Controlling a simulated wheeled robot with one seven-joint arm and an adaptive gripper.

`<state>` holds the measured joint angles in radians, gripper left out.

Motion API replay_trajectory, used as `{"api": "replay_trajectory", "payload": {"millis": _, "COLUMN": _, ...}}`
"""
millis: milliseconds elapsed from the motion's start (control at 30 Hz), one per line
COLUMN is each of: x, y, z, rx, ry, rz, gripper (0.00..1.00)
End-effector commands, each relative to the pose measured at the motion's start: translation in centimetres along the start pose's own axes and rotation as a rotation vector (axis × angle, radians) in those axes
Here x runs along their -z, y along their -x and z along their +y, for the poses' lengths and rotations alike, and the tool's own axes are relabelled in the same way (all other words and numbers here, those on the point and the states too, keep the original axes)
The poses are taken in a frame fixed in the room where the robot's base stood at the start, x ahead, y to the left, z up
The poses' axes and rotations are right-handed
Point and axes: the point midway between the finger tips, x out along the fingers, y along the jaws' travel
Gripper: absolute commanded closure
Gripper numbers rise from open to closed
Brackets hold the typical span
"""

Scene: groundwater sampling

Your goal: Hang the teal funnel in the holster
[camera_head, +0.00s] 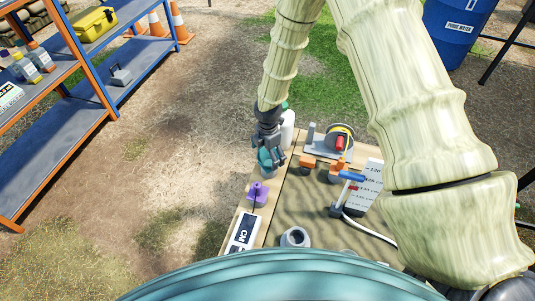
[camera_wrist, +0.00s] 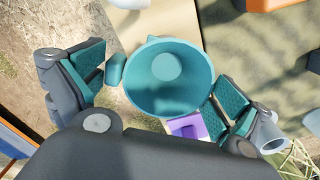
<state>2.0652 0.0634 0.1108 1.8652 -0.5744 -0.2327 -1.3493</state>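The teal funnel (camera_wrist: 168,80) has its round open mouth facing the camera, between the two spread fingers of my gripper (camera_wrist: 158,92). A short teal cylinder (camera_wrist: 115,68) lies between it and the left finger; I cannot tell whether it is part of the funnel. The right finger overlaps the funnel's lower right rim; contact is unclear. In the head view my gripper (camera_head: 270,152) points down at the table's far left corner, with teal visible at the fingers. I cannot surely identify the holster; a grey open ring-shaped holder (camera_head: 295,237) stands at the near edge.
A purple block (camera_head: 258,192) and a CM scale card (camera_head: 242,232) lie along the left edge. A white bottle (camera_head: 288,130) stands behind my gripper. The mid-table is mostly clear.

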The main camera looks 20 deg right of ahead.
Motion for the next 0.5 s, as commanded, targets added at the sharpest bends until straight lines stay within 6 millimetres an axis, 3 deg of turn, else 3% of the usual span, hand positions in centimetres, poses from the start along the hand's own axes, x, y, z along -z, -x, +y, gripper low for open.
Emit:
{"api": "replay_trajectory", "payload": {"millis": 267, "x": 0.0, "y": 0.6, "z": 0.1, "rx": -0.002, "ry": 0.000, "rz": 0.000, "gripper": 0.00}}
{"api": "replay_trajectory", "payload": {"millis": 500, "x": 0.0, "y": 3.8, "z": 0.1, "rx": -0.003, "ry": 0.000, "rz": 0.000, "gripper": 0.00}}
